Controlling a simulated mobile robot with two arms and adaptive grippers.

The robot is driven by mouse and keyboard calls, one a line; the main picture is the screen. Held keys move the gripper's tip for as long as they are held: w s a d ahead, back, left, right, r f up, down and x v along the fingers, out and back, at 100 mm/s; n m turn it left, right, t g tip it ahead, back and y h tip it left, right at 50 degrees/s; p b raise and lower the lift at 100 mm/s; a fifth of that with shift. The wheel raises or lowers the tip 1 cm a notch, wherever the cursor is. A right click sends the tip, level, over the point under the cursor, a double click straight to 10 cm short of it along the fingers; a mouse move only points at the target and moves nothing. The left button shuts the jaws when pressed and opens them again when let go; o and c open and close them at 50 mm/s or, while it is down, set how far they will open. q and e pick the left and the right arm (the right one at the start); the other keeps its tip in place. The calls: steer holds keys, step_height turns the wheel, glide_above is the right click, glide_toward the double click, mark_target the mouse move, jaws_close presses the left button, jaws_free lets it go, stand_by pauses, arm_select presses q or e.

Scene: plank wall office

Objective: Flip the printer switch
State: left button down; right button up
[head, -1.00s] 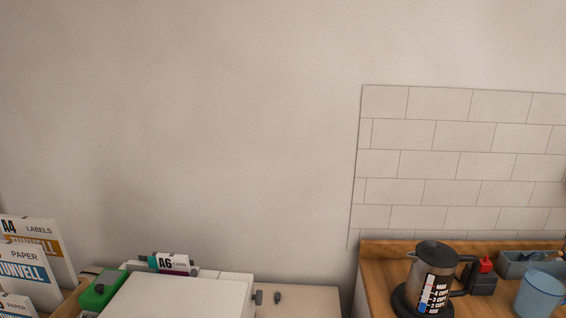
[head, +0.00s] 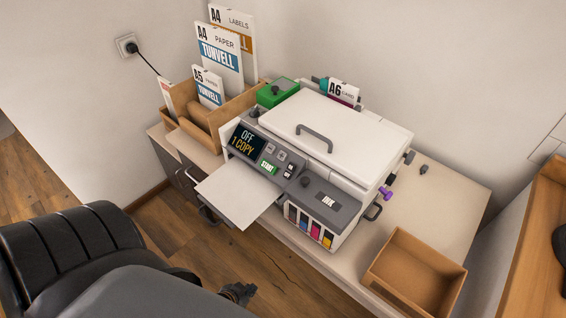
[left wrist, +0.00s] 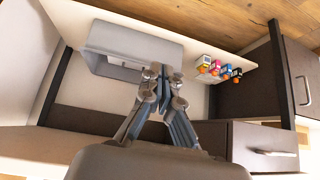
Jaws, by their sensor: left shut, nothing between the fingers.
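The white and grey printer (head: 335,130) stands on the desk with its lid down. Its dark display (head: 247,142) reads OFF and 1 COPY. The front panel carries a green START button (head: 268,167) and a small black-and-white switch (head: 290,170); its exact position is too small to tell. My left gripper (head: 238,293) is low in front of the desk, over the floor and well apart from the printer. In the left wrist view its fingers (left wrist: 162,72) are together with nothing between them. My right gripper is in neither view.
A paper tray (head: 238,193) juts out from the printer's front. A green box (head: 277,93) and paper holder (head: 180,122) stand at left, an open cardboard box (head: 412,275) at right. The wrist view shows a grey bin (left wrist: 128,45) and several cartridges (left wrist: 215,67).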

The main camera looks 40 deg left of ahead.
arm_select(q)
steer(key=w+a+r+t+b, duration=0.2)
steer(key=w+r+t+b, duration=0.15)
steer(key=w+r, duration=0.55)
step_height(320, 180, up, 26)
steer(key=a+t+h+b, duration=0.1)
steer(key=a+t+b, duration=0.1)
steer(key=t, duration=0.6)
steer(key=shift+s+a+t+h, duration=0.25)
steer(key=shift+s+t+h, duration=0.05)
steer(key=shift+t, duration=0.05)
steer(key=shift+w+f, duration=0.1)
steer(key=p, duration=0.1)
glide_toward(290, 171)
steer(key=w+r, duration=0.4)
steer(key=r, duration=0.1)
steer(key=shift+w+d+f, duration=0.1)
steer(key=shift+w+f, duration=0.3)
steer(key=shift+w, duration=0.2)
steer(key=shift+w+f, duration=0.4)
steer(key=shift+w, duration=0.25)
steer(key=shift+w+f+m, duration=0.3)
steer(key=shift+w+f, duration=0.05)
steer(key=shift+w, duration=0.05)
